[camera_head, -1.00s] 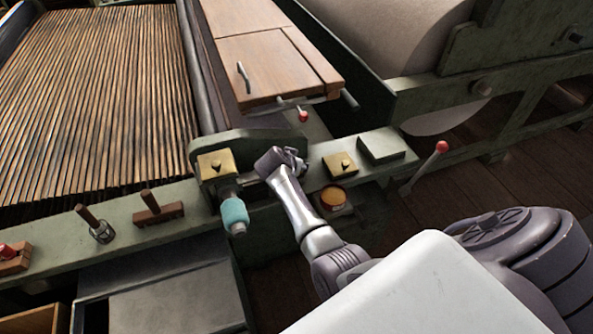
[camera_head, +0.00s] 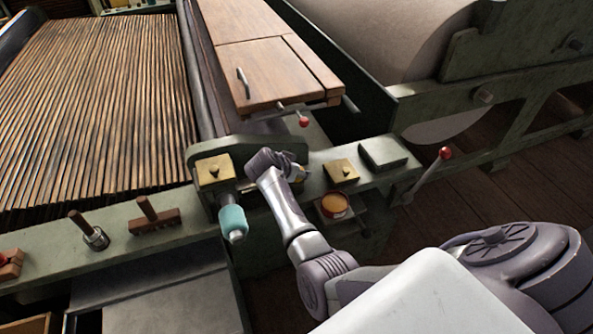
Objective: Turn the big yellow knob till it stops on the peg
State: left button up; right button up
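My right arm comes in from the lower right, and its gripper (camera_head: 276,166) is at the middle of the green machine's end plate. I cannot make out the peg. My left gripper is out of view.
Two brass plates with small studs, one on the left (camera_head: 214,170) and one on the right (camera_head: 341,171), flank the gripper. A teal handle (camera_head: 233,219) sticks out below left. An amber-topped pot (camera_head: 334,205) and a red-tipped lever (camera_head: 445,154) are to the right.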

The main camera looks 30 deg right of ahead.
jog(key=shift+o, duration=0.7)
notch_tip(320, 180, up, 10)
dwell(0.4)
